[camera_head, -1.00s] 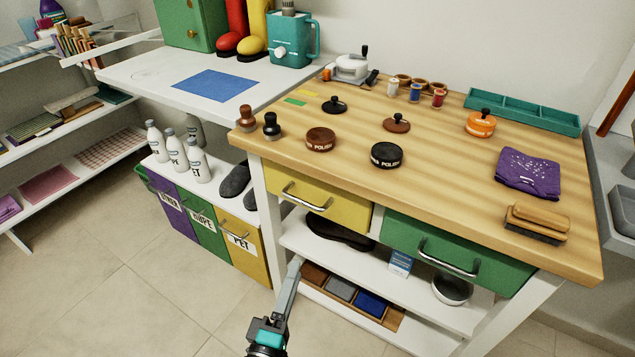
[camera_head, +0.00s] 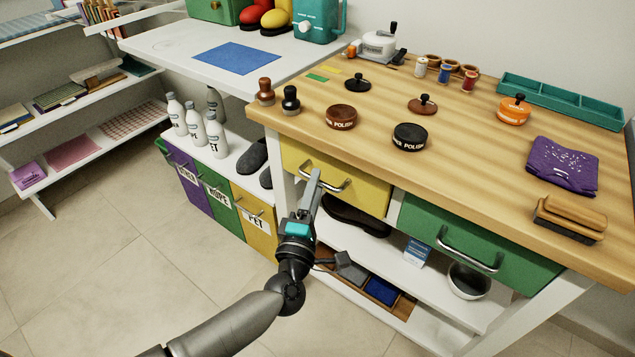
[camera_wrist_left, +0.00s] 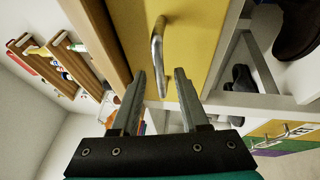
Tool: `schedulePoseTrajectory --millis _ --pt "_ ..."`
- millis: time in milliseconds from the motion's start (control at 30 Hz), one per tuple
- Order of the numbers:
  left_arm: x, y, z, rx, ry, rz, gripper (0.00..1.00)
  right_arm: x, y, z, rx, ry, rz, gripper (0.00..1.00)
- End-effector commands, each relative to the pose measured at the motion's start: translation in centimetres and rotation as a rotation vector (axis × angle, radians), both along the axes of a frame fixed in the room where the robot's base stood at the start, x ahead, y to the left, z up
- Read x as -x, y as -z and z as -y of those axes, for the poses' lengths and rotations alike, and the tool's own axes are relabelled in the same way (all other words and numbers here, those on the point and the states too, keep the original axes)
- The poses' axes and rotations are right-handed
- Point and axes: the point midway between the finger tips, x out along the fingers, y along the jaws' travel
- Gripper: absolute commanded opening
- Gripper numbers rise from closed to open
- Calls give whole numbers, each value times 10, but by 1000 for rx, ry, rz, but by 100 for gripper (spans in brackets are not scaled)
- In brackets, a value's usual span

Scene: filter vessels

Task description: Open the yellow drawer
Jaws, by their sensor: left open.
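The yellow drawer (camera_head: 362,187) sits at the left under the wooden tabletop, its front flush with the bench and shut. Its silver bar handle (camera_head: 325,183) runs across the front. My left gripper (camera_head: 314,176) is in front of the drawer, with its fingertips close to the left part of the handle. I cannot tell whether a finger touches the handle. My right gripper is not in view.
A green drawer (camera_head: 425,229) with its own handle is to the right. Polish tins, brushes and a purple cloth (camera_head: 563,165) stand on the wooden tabletop (camera_head: 465,150). Shelves below hold a dark shoe, a bowl (camera_head: 468,281) and blocks. Bins (camera_head: 222,205) stand left; the floor in front is clear.

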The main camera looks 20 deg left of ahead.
Motion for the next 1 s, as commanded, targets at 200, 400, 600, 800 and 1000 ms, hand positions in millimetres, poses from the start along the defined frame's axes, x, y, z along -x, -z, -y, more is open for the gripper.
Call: schedulePoseTrajectory --millis 200,400,600,800,1000 --pt "-18 -2 -1 0 0 0 45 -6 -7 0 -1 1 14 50" --pt "-21 -3 -1 0 0 -2 45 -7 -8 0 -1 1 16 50" --pt "-20 -3 -1 0 0 -1 38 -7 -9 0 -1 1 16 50" --pt "-20 -3 -1 0 0 -1 15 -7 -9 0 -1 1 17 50" --pt "-20 -3 -1 0 0 -1 0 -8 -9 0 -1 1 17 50"
